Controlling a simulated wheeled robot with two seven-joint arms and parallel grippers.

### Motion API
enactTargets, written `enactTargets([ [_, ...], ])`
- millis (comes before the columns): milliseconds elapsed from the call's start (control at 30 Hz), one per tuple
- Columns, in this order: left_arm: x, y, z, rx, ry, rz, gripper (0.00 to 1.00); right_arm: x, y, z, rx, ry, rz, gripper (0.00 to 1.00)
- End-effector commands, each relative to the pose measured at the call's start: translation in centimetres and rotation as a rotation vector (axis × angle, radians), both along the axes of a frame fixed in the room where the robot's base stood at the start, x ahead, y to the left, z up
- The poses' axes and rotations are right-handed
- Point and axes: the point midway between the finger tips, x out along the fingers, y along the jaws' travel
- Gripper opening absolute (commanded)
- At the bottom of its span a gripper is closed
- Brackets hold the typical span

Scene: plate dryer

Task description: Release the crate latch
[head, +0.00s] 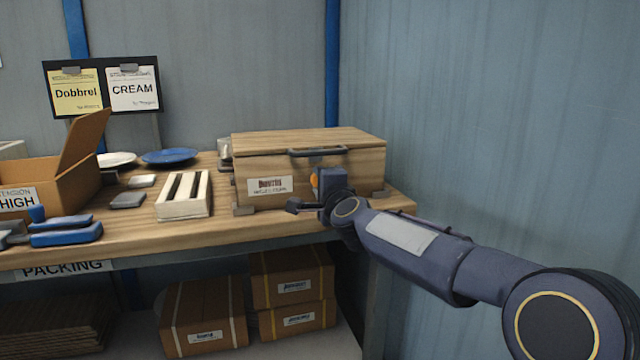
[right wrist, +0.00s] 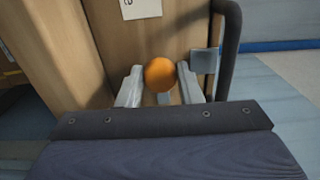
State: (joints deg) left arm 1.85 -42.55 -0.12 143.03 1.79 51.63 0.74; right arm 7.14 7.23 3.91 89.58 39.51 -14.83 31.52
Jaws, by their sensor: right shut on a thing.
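The wooden crate (head: 352,165) stands shut on the right end of the bench, with a dark bar handle (head: 318,152) along its upper front. An orange latch knob (head: 314,180) is on the crate's front, partly hidden by my right gripper (head: 312,190) in the head view. In the right wrist view, the knob (right wrist: 160,74) sits between the two pale fingers of my right gripper (right wrist: 160,88), which is shut on it. The crate front (right wrist: 120,45) and the dark handle (right wrist: 229,45) also show there. My left gripper is not in view.
A slatted white rack (head: 184,208) stands left of the crate. Farther left are an open cardboard box (head: 75,165), a blue plate (head: 170,156), a white plate (head: 115,159) and blue-handled tools (head: 66,232). Taped boxes (head: 292,290) lie below the bench. A wall (head: 500,120) stands at the right.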

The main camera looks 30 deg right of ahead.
Motion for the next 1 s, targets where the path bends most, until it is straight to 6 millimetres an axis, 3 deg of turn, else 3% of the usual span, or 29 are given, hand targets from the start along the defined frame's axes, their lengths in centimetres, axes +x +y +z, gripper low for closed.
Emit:
enactTargets([
  [33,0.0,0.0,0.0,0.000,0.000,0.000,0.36,0.0,-0.1,-0.1,0.002,0.001,-0.001,0.10],
  [67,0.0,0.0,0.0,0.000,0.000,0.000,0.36,0.0,-0.1,-0.1,0.002,0.001,-0.001,0.36],
  [200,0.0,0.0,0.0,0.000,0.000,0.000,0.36,0.0,0.0,-0.1,0.001,0.002,-0.001,0.54],
  [567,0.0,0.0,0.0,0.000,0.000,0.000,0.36,-0.7,0.1,0.1,0.000,-0.001,0.000,0.54],
  [1000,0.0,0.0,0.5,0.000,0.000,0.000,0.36,-7.1,1.6,0.0,0.000,0.000,-0.001,0.54],
])
